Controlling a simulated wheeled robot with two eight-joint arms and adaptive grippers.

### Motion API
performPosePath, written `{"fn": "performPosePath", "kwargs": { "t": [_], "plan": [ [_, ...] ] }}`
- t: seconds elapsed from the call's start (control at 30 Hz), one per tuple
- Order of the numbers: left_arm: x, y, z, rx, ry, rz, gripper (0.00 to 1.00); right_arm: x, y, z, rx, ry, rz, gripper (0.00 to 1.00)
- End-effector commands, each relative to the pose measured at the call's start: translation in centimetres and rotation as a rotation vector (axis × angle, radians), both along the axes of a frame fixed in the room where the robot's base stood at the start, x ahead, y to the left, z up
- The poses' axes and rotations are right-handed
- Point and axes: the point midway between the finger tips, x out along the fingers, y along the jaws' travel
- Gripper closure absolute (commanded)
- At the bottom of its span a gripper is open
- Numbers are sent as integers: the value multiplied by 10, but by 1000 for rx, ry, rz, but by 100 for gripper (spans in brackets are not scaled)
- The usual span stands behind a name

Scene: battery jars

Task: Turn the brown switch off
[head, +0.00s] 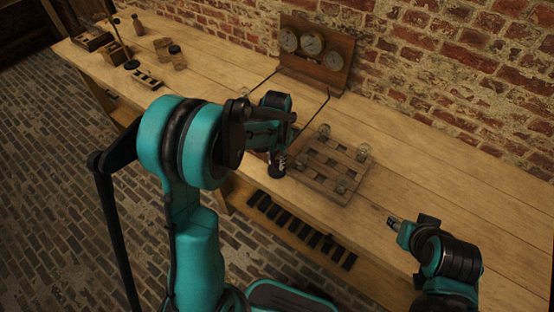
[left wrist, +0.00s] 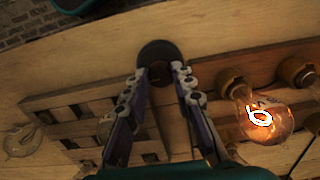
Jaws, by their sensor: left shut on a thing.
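A dark round knob (head: 276,171), possibly the brown switch, is at the bench's front edge, by the left side of a slotted wooden rack. My left gripper (head: 278,157) is shut on it, pointing down. In the left wrist view the dark knob (left wrist: 158,52) sits between the fingertips of my left gripper (left wrist: 159,72). Its brown colour cannot be made out. A glowing bulb (left wrist: 262,118) in a brown base shows to the right in the left wrist view. My right gripper (head: 394,222) is over the bench at the right; its opening is too small to judge.
The slotted wooden rack (head: 318,183) carries several clear glass pieces. A wooden panel with gauges (head: 312,44) stands at the brick wall. Small wooden blocks and dark items (head: 172,55) are at the far left. The bench (head: 450,180) is clear at the right.

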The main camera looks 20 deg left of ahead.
Motion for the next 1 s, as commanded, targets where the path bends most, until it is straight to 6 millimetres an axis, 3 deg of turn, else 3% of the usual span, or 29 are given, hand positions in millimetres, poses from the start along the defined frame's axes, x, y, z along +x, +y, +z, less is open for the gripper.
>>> {"fn": "performPosePath", "kwargs": {
  "t": [0.47, 1.0],
  "plan": [
    [0, 0, 0, 0, 0, 146, 100, 0, 0, 0, 0, 0, 0, 60],
    [0, 0, 0, 0, 0, 640, 100, 0, 0, 2, 0, 0, 0, 60]
  ]
}}
